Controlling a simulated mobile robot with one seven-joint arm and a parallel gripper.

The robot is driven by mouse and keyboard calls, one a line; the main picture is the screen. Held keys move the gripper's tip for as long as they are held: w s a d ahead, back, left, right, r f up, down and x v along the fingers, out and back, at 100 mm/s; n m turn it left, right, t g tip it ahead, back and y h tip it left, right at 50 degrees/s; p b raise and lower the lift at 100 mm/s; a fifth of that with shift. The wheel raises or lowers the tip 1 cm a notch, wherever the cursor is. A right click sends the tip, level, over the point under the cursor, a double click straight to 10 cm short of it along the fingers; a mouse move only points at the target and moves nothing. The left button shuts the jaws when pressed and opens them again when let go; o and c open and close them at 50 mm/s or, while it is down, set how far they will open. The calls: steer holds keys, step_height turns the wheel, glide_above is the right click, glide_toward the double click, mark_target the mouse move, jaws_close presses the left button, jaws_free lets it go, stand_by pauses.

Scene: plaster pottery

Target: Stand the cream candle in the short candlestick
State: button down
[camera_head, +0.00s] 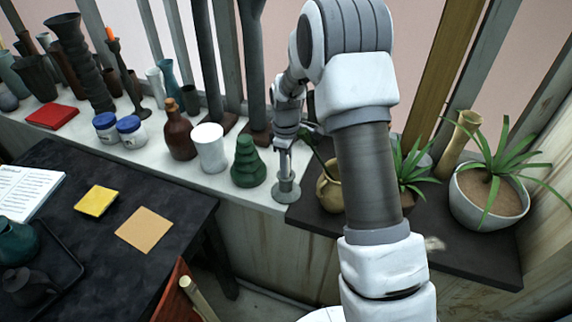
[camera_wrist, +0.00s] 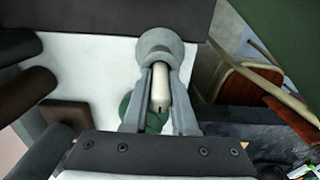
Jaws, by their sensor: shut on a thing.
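The cream candle (camera_wrist: 160,90) is held between the two fingers of my gripper (camera_wrist: 160,98), its wick end toward the wrist camera. The short grey candlestick (camera_head: 286,190) stands at the right end of the white ledge, directly below my gripper (camera_head: 284,146). In the wrist view the candlestick (camera_wrist: 160,46) lies just beyond the fingertips, and the candle's far end overlaps its cup. I cannot tell whether the candle rests inside the cup. In the head view the candle is too small and covered by the gripper to make out.
A green tiered piece (camera_head: 248,163) stands close left of the candlestick, beside a white cylinder (camera_head: 209,147) and a brown bottle (camera_head: 179,134). Right of it, a lower dark shelf holds a yellowish jug (camera_head: 329,188) and a potted plant (camera_head: 490,197). A dark table (camera_head: 95,240) is in front.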

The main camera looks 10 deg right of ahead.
steer(key=c, duration=0.6)
jaws_free()
steer(key=shift+c, duration=0.2)
step_height(320, 180, up, 18)
steer(key=p, duration=0.1)
steer(key=shift+f+p, duration=0.25)
steer(key=shift+p, duration=0.05)
